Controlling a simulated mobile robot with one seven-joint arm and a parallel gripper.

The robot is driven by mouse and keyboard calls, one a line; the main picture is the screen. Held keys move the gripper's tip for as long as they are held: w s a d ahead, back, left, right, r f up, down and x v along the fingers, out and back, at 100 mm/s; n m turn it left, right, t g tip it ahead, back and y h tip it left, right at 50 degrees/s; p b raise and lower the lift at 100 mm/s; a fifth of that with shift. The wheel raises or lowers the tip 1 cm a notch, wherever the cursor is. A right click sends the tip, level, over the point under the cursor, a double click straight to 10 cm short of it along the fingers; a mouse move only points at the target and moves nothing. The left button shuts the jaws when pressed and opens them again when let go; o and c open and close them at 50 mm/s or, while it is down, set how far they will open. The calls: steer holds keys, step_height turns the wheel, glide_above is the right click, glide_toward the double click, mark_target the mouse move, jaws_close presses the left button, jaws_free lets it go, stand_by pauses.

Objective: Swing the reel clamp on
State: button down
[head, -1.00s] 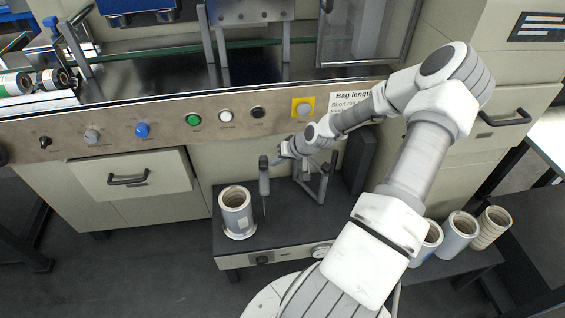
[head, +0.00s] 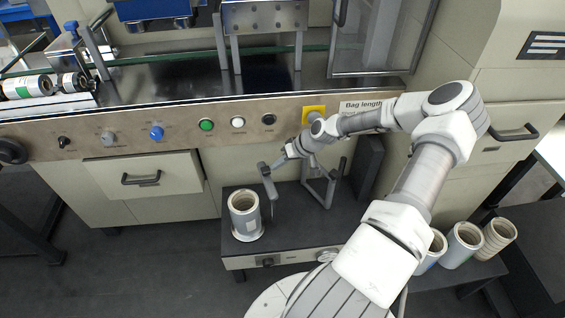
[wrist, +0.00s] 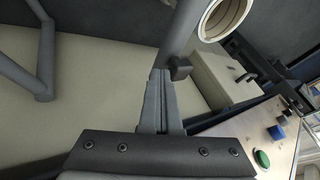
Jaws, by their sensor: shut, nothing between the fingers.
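The reel clamp (head: 268,182) is a grey bar on the dark low stand, just right of the upright white reel (head: 244,214). It leans slightly, its upper end to the left. My gripper (head: 279,162) is at the clamp's upper end, on its right side. In the wrist view my gripper (wrist: 161,74) has its two fingers together, with nothing between them. Their tips meet the lower end of a grey bar (wrist: 184,35), apparently the clamp, with a small dark block at its side. Whether they touch it, I cannot tell. The reel's rim (wrist: 222,18) shows beyond it.
A grey bracket (head: 328,187) stands on the stand (head: 290,232) right of the clamp. The machine's button panel (head: 180,130) runs behind and above. Several spare reels (head: 462,244) stand at the right. A drawer (head: 143,180) is at the left.

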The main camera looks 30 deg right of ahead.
mark_target(263, 168)
steer(key=shift+w+a+n+g+y+p, duration=0.1)
steer(key=shift+w+a+n+g+y, duration=0.15)
steer(key=shift+a+n, duration=0.3)
steer(key=shift+w+a+n+g+y+p, duration=0.15)
steer(key=shift+w+a+n, duration=0.2)
steer(key=shift+a, duration=0.35)
steer(key=shift+w+a+n+g+y+p, duration=0.1)
steer(key=shift+w+a+n+g+y, duration=0.1)
steer(key=shift+w+a+n, duration=0.3)
steer(key=shift+a+n+g, duration=0.3)
steer(key=shift+a+n, duration=0.1)
steer(key=shift+s+a+n+g+y, duration=0.3)
steer(key=shift+a+n+g, duration=0.15)
steer(key=shift+a+n, duration=0.45)
steer(key=shift+s+a+n+g+y, duration=0.2)
steer(key=shift+a+n+g, duration=0.4)
steer(key=shift+a, duration=0.5)
steer(key=shift+s+a+n+g+y, duration=0.2)
steer(key=shift+s+a+n+g, duration=0.15)
steer(key=shift+a+n, duration=0.55)
steer(key=shift+a, duration=0.15)
steer(key=shift+r, duration=0.1)
